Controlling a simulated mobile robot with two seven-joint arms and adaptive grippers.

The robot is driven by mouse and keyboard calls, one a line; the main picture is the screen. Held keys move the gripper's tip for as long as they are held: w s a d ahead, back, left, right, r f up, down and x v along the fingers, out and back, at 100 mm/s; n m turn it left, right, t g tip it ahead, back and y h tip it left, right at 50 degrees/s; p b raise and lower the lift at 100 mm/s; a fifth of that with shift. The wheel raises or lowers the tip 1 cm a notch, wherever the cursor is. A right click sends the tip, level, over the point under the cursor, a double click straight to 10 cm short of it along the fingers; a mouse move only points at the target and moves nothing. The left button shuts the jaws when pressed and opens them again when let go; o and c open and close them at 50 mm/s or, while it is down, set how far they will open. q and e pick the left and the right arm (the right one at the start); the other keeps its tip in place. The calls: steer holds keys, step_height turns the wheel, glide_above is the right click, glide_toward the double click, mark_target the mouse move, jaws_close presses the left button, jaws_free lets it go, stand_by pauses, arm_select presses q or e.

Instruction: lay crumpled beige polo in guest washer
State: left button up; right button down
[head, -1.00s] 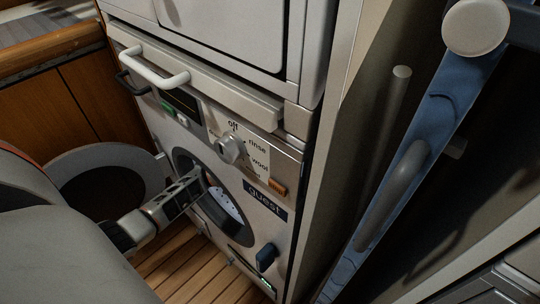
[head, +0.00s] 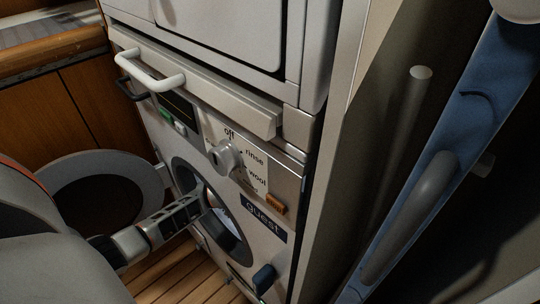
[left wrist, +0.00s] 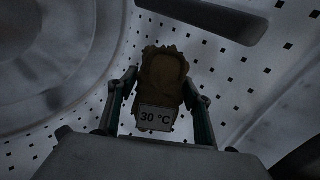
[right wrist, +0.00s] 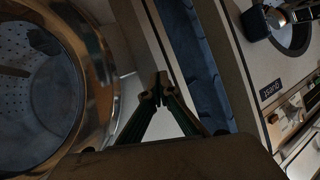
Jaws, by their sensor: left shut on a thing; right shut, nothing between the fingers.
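The crumpled beige polo (left wrist: 163,75) looks brownish in the dim light of the left wrist view, with a white "30 °C" tag. My left gripper (left wrist: 158,88) is shut on it inside a perforated drum. In the head view my left arm reaches through the round opening of the guest washer (head: 240,236), and its fingertips and the polo are hidden inside. The washer's round door (head: 75,168) stands open to the left. My right gripper (right wrist: 160,88) is shut and empty, apart from any object; it is not seen in the head view.
A second drum with a metal rim (right wrist: 100,85) is open left of my right gripper. A white handle (head: 150,75) juts out above the washer's controls. A tall blue panel (head: 450,140) with a grey handle stands at right.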

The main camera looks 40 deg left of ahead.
arm_select(q)
steer(key=shift+f, duration=0.15)
arm_select(e)
steer(key=shift+s+f, duration=0.1)
steer(key=shift+f, duration=0.15)
arm_select(q)
steer(key=shift+f, duration=0.25)
arm_select(e)
steer(key=shift+s+f, duration=0.1)
steer(key=shift+f, duration=0.2)
arm_select(q)
steer(key=shift+b, duration=0.3)
arm_select(e)
steer(key=shift+f, duration=0.1)
